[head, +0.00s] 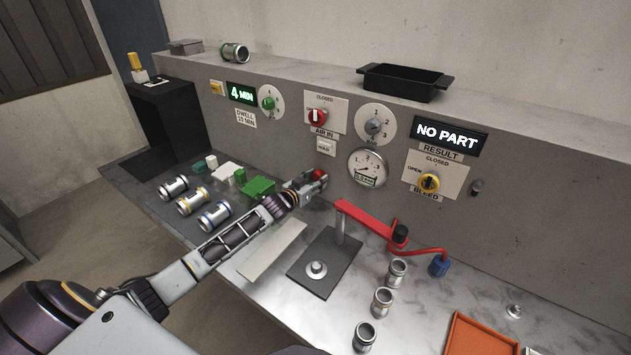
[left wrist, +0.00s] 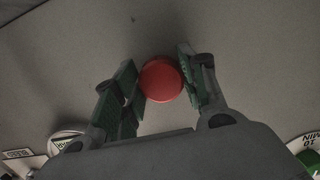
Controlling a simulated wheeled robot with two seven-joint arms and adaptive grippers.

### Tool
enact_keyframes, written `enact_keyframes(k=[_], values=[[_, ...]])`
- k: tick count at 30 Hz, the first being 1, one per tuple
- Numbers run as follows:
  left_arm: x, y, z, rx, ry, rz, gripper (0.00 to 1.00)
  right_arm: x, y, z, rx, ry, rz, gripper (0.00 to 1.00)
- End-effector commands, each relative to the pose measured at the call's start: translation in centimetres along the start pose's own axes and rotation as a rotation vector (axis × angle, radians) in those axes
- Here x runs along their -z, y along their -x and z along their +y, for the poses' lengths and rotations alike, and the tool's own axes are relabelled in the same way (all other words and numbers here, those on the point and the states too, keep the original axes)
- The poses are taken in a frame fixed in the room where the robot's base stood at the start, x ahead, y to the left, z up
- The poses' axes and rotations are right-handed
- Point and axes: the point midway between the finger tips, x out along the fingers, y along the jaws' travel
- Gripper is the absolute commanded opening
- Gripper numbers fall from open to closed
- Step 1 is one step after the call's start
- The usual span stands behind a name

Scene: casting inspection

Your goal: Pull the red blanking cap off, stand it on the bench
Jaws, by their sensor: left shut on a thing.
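The red blanking cap (head: 318,174) is at the tips of my left gripper (head: 312,182), in front of the grey panel and left of the pressure gauge. In the left wrist view the round red cap (left wrist: 161,80) sits between the two green-padded fingers of my left gripper (left wrist: 163,82), which is shut on it. The grey panel lies behind it. I cannot tell whether the cap touches the panel or a fitting there. My right gripper is not in view.
Below are green and white blocks (head: 258,186), three banded cylinders (head: 192,201) and a pale strip (head: 273,249). A red clamp arm (head: 370,221) stands by a dark plate (head: 325,262). Several metal sleeves (head: 382,301) and an orange tray (head: 482,335) are at right. Bare bench lies between.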

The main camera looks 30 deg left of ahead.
Motion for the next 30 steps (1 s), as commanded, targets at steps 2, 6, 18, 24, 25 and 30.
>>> enact_keyframes(k=[2,6,18,24,25,30], values=[[0.0,0.0,0.0,0.000,0.000,0.000,0.19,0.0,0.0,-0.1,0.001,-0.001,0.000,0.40],[0.0,0.0,0.0,0.000,0.000,0.000,0.13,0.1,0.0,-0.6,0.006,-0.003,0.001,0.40],[-0.1,0.8,0.0,-0.001,0.000,-0.001,0.13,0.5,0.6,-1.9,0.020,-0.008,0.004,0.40],[-0.2,1.3,0.0,0.000,0.000,-0.001,0.13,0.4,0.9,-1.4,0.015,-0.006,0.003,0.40],[-0.2,1.3,0.0,0.000,0.001,-0.001,0.13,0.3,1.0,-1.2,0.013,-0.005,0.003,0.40],[-0.2,1.7,0.0,0.000,0.000,0.000,0.13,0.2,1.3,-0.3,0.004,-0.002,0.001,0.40]])
